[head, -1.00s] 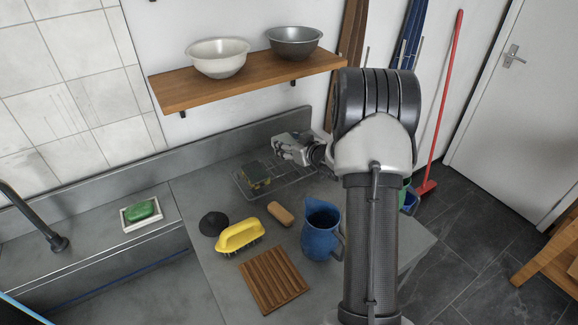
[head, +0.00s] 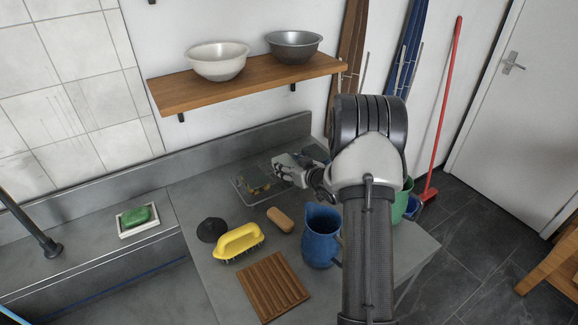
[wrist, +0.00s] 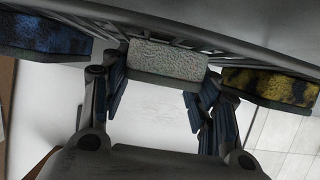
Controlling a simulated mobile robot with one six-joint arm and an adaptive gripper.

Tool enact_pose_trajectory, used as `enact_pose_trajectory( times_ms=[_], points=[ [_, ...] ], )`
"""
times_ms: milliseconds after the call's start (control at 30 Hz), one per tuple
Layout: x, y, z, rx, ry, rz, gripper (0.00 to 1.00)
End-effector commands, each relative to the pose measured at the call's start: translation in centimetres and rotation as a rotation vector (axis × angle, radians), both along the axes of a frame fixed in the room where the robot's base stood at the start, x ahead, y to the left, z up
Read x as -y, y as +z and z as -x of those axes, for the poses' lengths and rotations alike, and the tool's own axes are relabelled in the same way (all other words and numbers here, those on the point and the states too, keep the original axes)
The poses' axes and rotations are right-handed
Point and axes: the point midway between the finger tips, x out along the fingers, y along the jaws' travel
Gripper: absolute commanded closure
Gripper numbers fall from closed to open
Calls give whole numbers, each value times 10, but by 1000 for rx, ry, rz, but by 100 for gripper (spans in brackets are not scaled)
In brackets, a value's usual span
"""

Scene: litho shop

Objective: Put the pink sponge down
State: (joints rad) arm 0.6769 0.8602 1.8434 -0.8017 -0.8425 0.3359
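My gripper (head: 280,168) reaches down over a wire rack (head: 238,188) at the back of the grey counter. In the wrist view the two fingers of my gripper (wrist: 160,90) stand on either side of a pale speckled sponge (wrist: 165,62), seemingly pressed to its ends. It looks more whitish than pink. The rack lies close behind it; I cannot tell whether the sponge touches the rack. A blue-black sponge (wrist: 45,38) is to its left and a yellow-black sponge (wrist: 268,86) to its right.
In front of the rack are a brown block (head: 281,219), a yellow brush (head: 238,241), a black dome (head: 211,229), a blue jug (head: 319,236) and a slatted wooden board (head: 267,287). A wooden shelf (head: 250,85) hangs above. Green soap (head: 136,216) sits left.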

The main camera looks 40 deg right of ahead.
Motion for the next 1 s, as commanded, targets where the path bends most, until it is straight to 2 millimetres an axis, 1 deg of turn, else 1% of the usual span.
enact_pose_trajectory(
  times_ms=[33,233,600,667,900,1000],
  points=[
    [0,0,0,0,0,0,40],
    [0,1,0,0,0,0,27],
    [0,1,2,0,0,-1,27],
    [0,4,7,0,-1,-1,27],
    [0,23,43,-1,-3,-2,27],
    [0,28,56,-1,-2,0,27]
  ],
)
